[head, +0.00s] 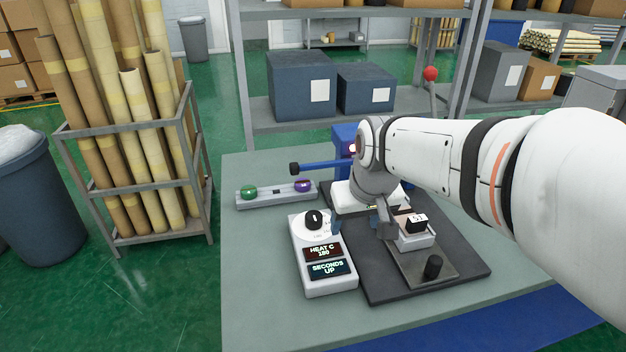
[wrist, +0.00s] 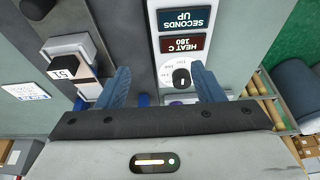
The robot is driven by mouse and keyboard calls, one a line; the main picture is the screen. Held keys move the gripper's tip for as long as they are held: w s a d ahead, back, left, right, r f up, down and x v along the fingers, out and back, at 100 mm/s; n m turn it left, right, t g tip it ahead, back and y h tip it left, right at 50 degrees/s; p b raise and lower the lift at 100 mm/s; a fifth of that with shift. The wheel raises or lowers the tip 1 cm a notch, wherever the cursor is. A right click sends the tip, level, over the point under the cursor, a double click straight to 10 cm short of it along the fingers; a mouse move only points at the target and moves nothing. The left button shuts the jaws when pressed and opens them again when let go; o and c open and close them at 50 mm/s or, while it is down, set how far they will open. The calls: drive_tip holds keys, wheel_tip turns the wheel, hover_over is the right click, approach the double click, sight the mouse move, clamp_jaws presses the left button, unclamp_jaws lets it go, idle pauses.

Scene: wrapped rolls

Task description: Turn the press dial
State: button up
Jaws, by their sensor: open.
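The press dial (head: 313,219) is a black knob on a round white marked face, at the far end of a white control box (head: 303,262). The box's displays read HEAT C 180 and SECONDS UP. In the wrist view the dial (wrist: 181,78) shows between my fingers, nearer the right one. My gripper (head: 361,226) is open and empty, with blue fingertips, to the right of the dial in the head view. The wrist view also shows both fingers of my gripper (wrist: 163,86) spread wide. I see no contact with the dial.
Right of the box, a dark plate (head: 381,288) bears a black block with a white label (head: 416,223) and a black knob (head: 433,267). Behind the box lies a grey tray (head: 262,197) with green and purple pieces. A blue lever (head: 325,165) extends above it. The left table edge is clear.

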drive_tip(key=n+y+b, duration=0.1)
drive_tip(key=n+b, duration=0.1)
drive_tip(key=b, duration=0.2)
approach(315, 216)
wheel_tip(315, 216, down, 2)
drive_tip(key=shift+t, duration=0.3)
drive_tip(key=x, duration=0.7)
drive_tip(key=shift+w+a+f, duration=0.2)
drive_tip(key=shift+w+a, duration=0.05)
drive_tip(key=shift+w, duration=0.05)
drive_tip(key=shift+c, duration=0.5)
